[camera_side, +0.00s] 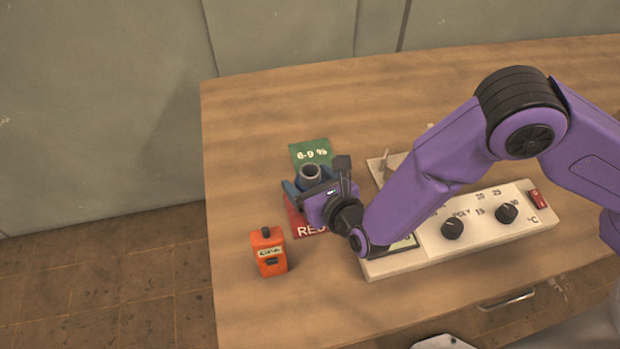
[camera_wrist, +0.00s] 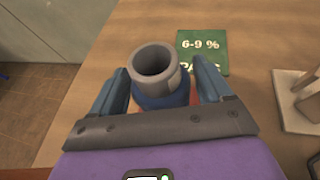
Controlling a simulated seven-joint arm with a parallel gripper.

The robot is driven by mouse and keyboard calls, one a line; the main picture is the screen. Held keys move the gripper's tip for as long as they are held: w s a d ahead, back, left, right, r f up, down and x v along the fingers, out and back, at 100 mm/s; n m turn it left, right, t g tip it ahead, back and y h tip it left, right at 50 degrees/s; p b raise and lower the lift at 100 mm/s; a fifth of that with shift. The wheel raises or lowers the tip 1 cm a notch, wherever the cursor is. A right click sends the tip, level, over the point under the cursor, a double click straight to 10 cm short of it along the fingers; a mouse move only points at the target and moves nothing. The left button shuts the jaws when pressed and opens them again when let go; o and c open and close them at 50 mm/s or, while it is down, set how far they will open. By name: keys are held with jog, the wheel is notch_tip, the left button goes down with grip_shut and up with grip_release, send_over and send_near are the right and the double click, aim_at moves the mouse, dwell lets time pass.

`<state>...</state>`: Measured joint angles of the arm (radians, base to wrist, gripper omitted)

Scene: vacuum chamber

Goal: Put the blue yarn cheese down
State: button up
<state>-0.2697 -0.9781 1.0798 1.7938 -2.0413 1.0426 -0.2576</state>
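The blue yarn cheese (camera_wrist: 165,98) is blue yarn on a grey tube, upright between my gripper's two blue fingers in the wrist view. Its grey tube (camera_side: 311,173) shows in the side view; my gripper hides most of the yarn. My gripper (camera_wrist: 162,80) is around the cheese, with a narrow gap seen at each side, so it looks open. It also shows in the side view (camera_side: 308,185), low over the table. A red card (camera_side: 297,218) lies partly under the gripper and cheese. I cannot tell whether the cheese's base touches it.
A green card (camera_side: 310,150) marked 6-9 % lies just behind the cheese. An orange device (camera_side: 268,251) stands at the front left. A white control panel (camera_side: 470,226) with knobs lies to the right, with a small pale plate (camera_side: 377,168) behind it. The table's left edge is near.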

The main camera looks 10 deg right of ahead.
jog(key=shift+o, duration=0.5)
jog(key=shift+r, duration=0.2)
jog(key=v, duration=1.2)
jog(key=shift+r, duration=0.1)
